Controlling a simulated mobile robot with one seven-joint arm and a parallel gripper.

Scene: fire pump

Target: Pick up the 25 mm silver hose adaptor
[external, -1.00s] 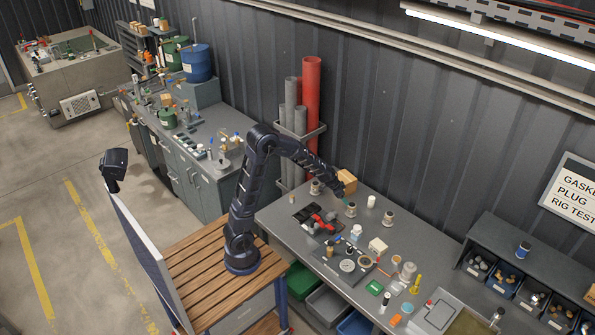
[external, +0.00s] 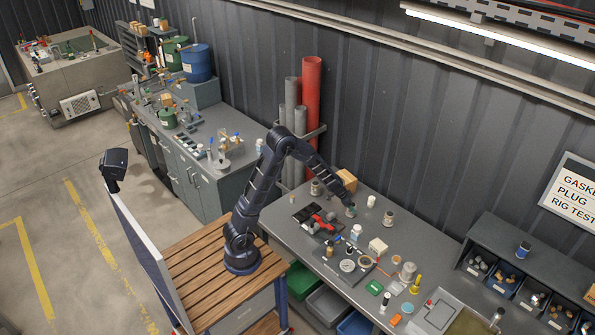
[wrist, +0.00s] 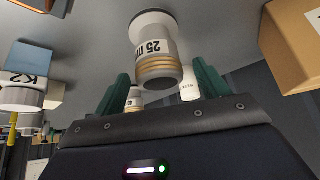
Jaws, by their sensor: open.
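A silver-grey hose adaptor (wrist: 155,45) with a white label reading "25" and tan rings sits in the wrist view between the green fingers of my gripper (wrist: 161,72). The fingers are open, one on each side of it; I cannot tell whether either touches it. The adaptor's wide flange rests on the grey bench surface. In the external view my gripper (external: 348,201) is low over the back of the bench, at a small pale cylindrical piece (external: 351,212) that it partly covers.
A cardboard box (wrist: 290,45) stands close by at the right in the wrist view and behind the gripper in the external view (external: 346,179). Other similar fittings (external: 388,219) (external: 315,188) and a white bottle (external: 371,201) stand around. A black tray with red parts (external: 318,221) lies nearer.

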